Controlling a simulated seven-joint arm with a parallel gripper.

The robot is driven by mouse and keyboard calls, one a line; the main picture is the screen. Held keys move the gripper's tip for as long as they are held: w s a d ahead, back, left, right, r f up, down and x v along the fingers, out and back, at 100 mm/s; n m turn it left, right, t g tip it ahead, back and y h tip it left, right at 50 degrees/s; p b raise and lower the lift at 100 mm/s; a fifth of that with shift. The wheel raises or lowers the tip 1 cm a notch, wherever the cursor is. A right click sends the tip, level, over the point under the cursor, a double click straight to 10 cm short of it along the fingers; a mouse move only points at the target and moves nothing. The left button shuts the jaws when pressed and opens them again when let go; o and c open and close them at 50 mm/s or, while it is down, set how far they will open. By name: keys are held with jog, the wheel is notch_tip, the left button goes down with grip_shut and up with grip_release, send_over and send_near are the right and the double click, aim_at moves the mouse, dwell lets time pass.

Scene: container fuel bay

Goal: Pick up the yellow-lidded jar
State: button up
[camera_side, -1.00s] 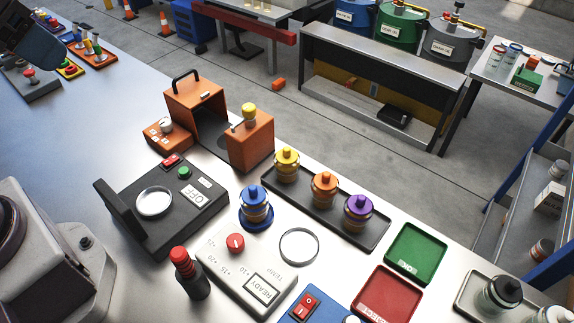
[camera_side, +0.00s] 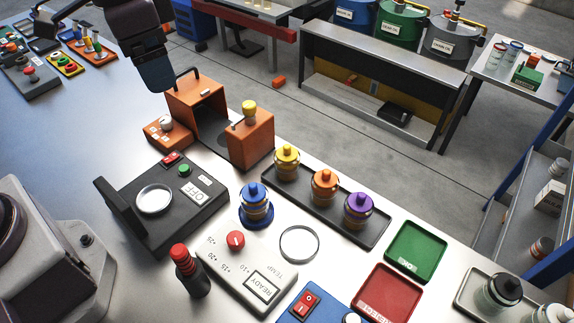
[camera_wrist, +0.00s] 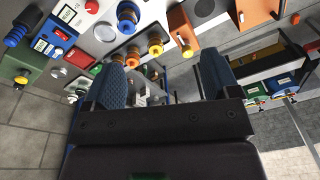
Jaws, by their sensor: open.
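The yellow-lidded jar (camera_side: 286,164) stands upright at the far-left end of a black tray (camera_side: 373,241). An orange-lidded jar (camera_side: 324,187) and a purple-lidded jar (camera_side: 359,210) stand beside it in a row. In the wrist view, the yellow-lidded jar (camera_wrist: 155,48) appears small, between the blue fingers. My gripper (camera_side: 158,84) is at the upper left of the side view, above and behind the orange box, well away from the jar. Its fingers (camera_wrist: 162,68) are spread in the wrist view with nothing held between them.
An orange box with a handle (camera_side: 193,92) and its yellow-knobbed orange door (camera_side: 250,140) stand between my gripper and the jars. A blue-lidded jar (camera_side: 256,204) stands on a blue disc near the tray. Green (camera_side: 415,252) and red (camera_side: 387,295) trays lie to the right.

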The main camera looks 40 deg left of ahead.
jog(key=w+d+f+m+g, duration=0.2)
jog(key=w+d+f+m, duration=0.6)
jog(key=w+f+m, duration=0.25)
jog(key=m, duration=0.6)
send_over(287, 145)
jog(key=f, duration=0.1)
jog(key=shift+f+m+t, duration=0.3)
jog(key=shift+f+m, duration=0.05)
jog(key=shift+f, duration=0.1)
notch_tip(287, 145, down, 12)
jog(key=shift+f, duration=0.25)
jog(key=c, duration=1.1)
jog(key=shift+o, duration=0.2)
jog(key=shift+r, duration=0.15)
